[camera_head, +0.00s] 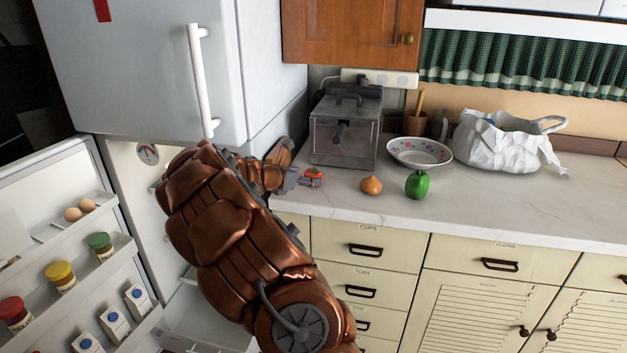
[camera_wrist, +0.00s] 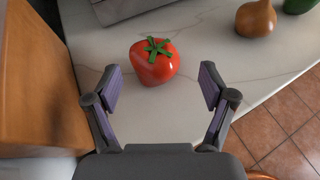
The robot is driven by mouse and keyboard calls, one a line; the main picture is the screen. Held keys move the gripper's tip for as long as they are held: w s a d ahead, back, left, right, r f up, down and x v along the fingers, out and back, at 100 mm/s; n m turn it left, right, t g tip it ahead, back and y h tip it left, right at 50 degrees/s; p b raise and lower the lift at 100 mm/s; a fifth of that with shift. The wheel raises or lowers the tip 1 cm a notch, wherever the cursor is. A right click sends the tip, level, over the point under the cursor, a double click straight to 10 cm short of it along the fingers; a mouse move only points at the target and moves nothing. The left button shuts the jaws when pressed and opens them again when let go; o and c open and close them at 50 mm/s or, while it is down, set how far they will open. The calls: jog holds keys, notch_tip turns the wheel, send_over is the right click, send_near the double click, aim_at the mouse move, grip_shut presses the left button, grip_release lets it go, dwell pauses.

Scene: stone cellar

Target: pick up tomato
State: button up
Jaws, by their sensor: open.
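A red tomato (camera_wrist: 153,65) with a green calyx sits on the white marbled counter (camera_wrist: 215,45), near its left end. In the wrist view it lies just beyond and between my two fingers, a little left of centre. My gripper (camera_wrist: 160,90) is open and empty, its fingers spread either side of the near edge of the tomato.
An onion (camera_head: 371,186) and a green pepper (camera_head: 417,185) stand to the right on the counter. Behind are a grey metal appliance (camera_head: 345,130), a bowl (camera_head: 419,153) and a white bag (camera_head: 505,143). The fridge door (camera_head: 75,250) stands open at left.

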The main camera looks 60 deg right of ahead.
aim_at(319, 174)
jog(key=shift+r+p+x, duration=0.2)
jog(key=shift+p+x, duration=0.25)
jog(key=shift+x, duration=3.15)
jog(key=shift+w+d, duration=0.1)
jog(key=shift+w, duration=0.1)
jog(key=c, duration=1.4)
jog(key=shift+o, duration=0.2)
